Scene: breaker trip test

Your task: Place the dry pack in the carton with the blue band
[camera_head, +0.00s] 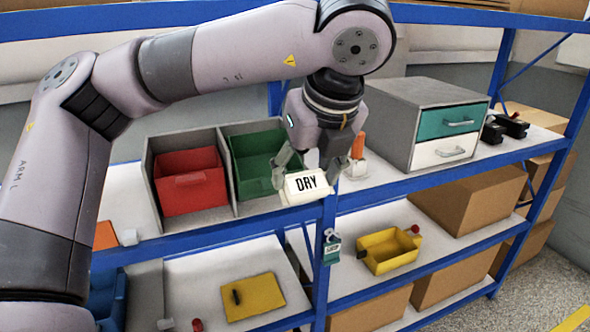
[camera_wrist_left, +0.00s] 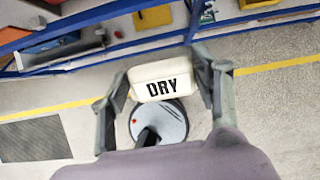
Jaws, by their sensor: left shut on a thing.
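The dry pack (camera_head: 305,187) is a small white block marked DRY. My left gripper (camera_head: 307,176) is shut on it and holds it in front of the shelf rack, near the upper shelf's front edge. In the left wrist view the pack (camera_wrist_left: 162,78) sits between the two fingers of the gripper (camera_wrist_left: 168,95), its label facing the camera. Brown cartons (camera_head: 470,200) stand on the lower shelf at the right. No blue band shows on any carton in view. My right gripper is not in view.
The upper shelf holds a red bin (camera_head: 190,182), a green bin (camera_head: 262,160) and a grey drawer unit (camera_head: 420,118). A yellow bin (camera_head: 388,250) and a yellow plate (camera_head: 253,297) are on the lower shelf. A tag (camera_head: 332,250) hangs at the blue post. Open floor lies at the right.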

